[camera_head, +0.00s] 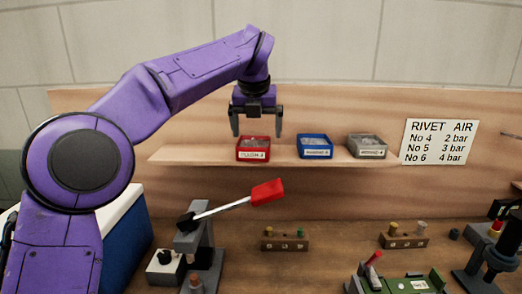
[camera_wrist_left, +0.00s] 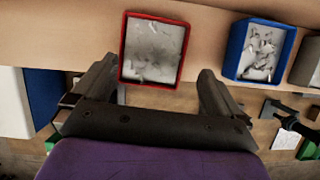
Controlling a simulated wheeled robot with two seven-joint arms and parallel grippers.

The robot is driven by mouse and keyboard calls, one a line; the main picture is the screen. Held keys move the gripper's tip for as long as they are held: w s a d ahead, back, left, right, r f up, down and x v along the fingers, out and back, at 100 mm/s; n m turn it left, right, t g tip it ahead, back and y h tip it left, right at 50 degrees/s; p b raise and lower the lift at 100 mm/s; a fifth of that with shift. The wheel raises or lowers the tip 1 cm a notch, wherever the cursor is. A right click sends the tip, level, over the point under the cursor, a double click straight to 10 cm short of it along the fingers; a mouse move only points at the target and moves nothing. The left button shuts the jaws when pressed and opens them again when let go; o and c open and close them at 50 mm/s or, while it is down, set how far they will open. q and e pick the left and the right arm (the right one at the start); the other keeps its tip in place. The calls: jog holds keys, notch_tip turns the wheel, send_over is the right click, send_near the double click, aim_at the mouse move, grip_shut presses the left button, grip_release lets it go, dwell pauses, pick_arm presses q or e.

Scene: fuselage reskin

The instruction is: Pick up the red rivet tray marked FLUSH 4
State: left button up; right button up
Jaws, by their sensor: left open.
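The red rivet tray (camera_head: 254,149) sits at the left of a row of trays on the wooden shelf (camera_head: 200,153). Its front label is too small to read surely. It holds small pale rivets, seen from above in the left wrist view (camera_wrist_left: 152,50). My left gripper (camera_head: 257,132) is open and empty, pointing down just above the red tray, with a finger toward each side of it. In the left wrist view its fingers (camera_wrist_left: 155,82) are apart, with the tray beyond and between them. My right gripper cannot be made out.
A blue tray (camera_head: 315,146) and a grey tray (camera_head: 366,146) stand to the right on the shelf. Below, a red-handled lever tool (camera_head: 267,192) rises from the bench (camera_head: 330,245). A sign (camera_head: 439,141) hangs at the right.

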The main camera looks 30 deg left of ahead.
aim_at(254, 141)
pick_arm(q)
jog(key=x, duration=0.3)
jog(key=a+x, duration=0.1)
jog(key=x, duration=0.1)
jog(key=shift+w+a+f, duration=0.2)
jog(key=shift+f, duration=0.05)
jog(key=shift+d+f, duration=0.1)
jog(key=c, duration=0.8)
